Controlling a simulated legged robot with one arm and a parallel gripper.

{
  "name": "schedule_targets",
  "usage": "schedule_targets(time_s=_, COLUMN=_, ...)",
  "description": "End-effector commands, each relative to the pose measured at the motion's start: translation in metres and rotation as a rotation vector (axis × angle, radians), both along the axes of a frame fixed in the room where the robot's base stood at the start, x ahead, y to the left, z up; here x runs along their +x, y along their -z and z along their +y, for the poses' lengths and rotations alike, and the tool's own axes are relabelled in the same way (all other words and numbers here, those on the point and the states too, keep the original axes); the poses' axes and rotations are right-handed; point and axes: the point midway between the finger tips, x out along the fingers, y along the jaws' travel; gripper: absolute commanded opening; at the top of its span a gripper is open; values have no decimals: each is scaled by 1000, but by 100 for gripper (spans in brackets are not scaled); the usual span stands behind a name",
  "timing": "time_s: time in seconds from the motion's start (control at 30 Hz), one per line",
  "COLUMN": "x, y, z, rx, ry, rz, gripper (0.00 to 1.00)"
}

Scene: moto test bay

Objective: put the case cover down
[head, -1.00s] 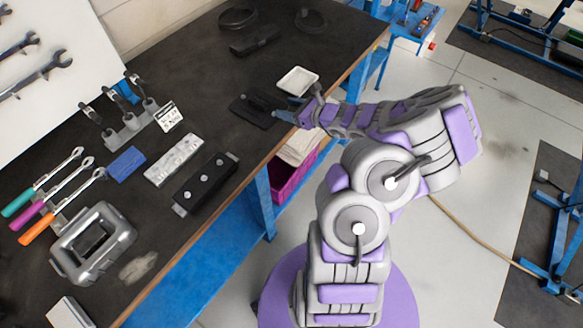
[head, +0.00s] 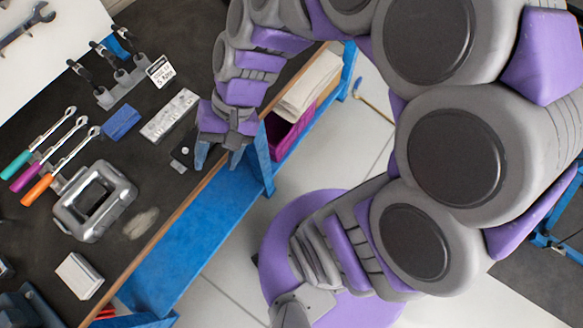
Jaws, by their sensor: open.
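A grey metal casing (head: 120,194) with a rectangular opening lies on the dark bench top at the left of the head view. It is the thing most like a case cover, but I cannot tell for sure. My gripper (head: 218,158) is open with its blue-grey fingertips pointing down, near the bench's front edge. It is to the right of the casing and well apart from it. Nothing shows between the fingers. My arm hides the far part of the bench.
Wrenches with coloured handles (head: 42,188), a blue block (head: 122,121) and a silver block (head: 170,115) lie beyond the casing. A white box (head: 78,276) lies nearer. A magenta bin (head: 287,140) sits under the bench. Bare bench top surrounds the pale smudge (head: 141,223).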

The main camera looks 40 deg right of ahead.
Motion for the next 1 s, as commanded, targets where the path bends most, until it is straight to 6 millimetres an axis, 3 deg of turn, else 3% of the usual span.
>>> schedule_targets(time_s=0.1, x=-43, y=1, z=-22, rx=-177, ry=-153, rz=-33, gripper=55)
schedule_targets(time_s=0.2, x=-70, y=1, z=-46, rx=-309, ry=-246, rz=-45, gripper=55)
schedule_targets(time_s=0.4, x=-103, y=-3, z=-83, rx=-474, ry=-344, rz=-46, gripper=55)
schedule_targets(time_s=0.57, x=-110, y=-4, z=-93, rx=-513, ry=-363, rz=-46, gripper=55)
schedule_targets(time_s=1.0, x=-110, y=-4, z=-92, rx=-511, ry=-362, rz=-43, gripper=55)
